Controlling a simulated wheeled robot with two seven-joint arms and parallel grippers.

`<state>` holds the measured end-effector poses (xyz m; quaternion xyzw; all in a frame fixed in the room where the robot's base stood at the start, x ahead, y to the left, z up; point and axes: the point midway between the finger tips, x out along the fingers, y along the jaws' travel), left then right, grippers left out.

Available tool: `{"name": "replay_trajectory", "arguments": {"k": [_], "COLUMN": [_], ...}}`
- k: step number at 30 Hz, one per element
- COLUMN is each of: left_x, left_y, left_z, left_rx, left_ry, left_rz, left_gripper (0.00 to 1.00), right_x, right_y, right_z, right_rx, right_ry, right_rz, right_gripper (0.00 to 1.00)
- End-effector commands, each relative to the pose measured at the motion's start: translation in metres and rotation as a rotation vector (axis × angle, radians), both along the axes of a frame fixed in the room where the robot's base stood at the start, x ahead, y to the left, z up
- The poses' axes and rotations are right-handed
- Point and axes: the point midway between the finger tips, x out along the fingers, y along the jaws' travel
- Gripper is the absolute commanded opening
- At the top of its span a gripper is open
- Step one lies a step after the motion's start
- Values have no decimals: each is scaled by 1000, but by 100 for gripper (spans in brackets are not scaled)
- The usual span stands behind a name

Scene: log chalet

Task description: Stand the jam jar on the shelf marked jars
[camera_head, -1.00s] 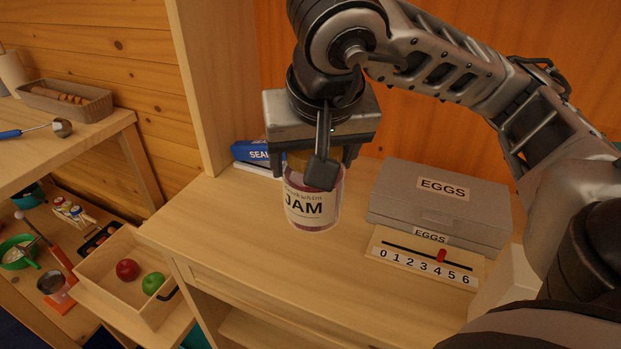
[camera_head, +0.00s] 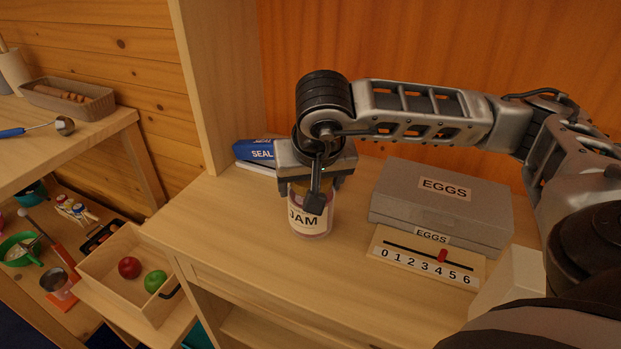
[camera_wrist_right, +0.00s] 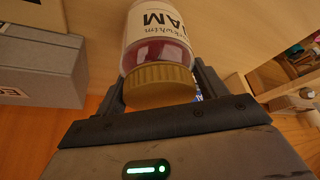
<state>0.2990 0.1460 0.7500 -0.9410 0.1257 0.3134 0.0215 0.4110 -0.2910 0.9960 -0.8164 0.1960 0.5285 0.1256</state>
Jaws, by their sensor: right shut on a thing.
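The jam jar (camera_head: 308,220), with a white JAM label, dark red contents and a gold lid, is upright over the wooden cabinet top (camera_head: 240,240). My right gripper (camera_head: 313,190) comes down from above and is shut on the jar at its lid. In the right wrist view the jar (camera_wrist_right: 160,45) shows with its gold lid between the two fingers. The jar's base is at or just above the wood; I cannot tell if it touches. No shelf label reading jars is in view. My left gripper is not in view.
A grey EGGS box (camera_head: 440,205) and a number slider board (camera_head: 425,258) stand right of the jar. A blue SEAL box (camera_head: 254,151) lies behind it, to the left. An open tray (camera_head: 110,275) with a red and a green apple is lower left. The cabinet top's front left is clear.

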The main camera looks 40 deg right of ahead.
Motion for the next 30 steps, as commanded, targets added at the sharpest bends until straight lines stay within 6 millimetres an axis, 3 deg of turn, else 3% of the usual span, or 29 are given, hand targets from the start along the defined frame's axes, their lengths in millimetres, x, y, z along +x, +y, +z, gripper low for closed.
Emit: {"name": "replay_trajectory", "arguments": {"k": [8, 9, 11, 12, 24, 30], "left_x": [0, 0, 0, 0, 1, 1], "left_y": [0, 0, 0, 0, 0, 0], "left_z": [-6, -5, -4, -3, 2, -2], "left_rx": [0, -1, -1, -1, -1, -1], "left_ry": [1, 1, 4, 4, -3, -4], "left_rz": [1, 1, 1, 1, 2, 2], "left_gripper": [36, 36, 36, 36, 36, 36], "right_x": [1, 0, 0, 0, -1, -16], "right_y": [0, 0, 0, 0, 1, 10], "right_z": [-3, -4, -3, -3, 6, 42], "right_rx": [1, 0, 0, -1, 0, 1], "right_ry": [-5, 0, 0, 0, -2, -7], "right_rz": [-1, -1, 0, 0, 0, 3], "right_gripper": [27, 74, 90, 93, 93, 93]}}
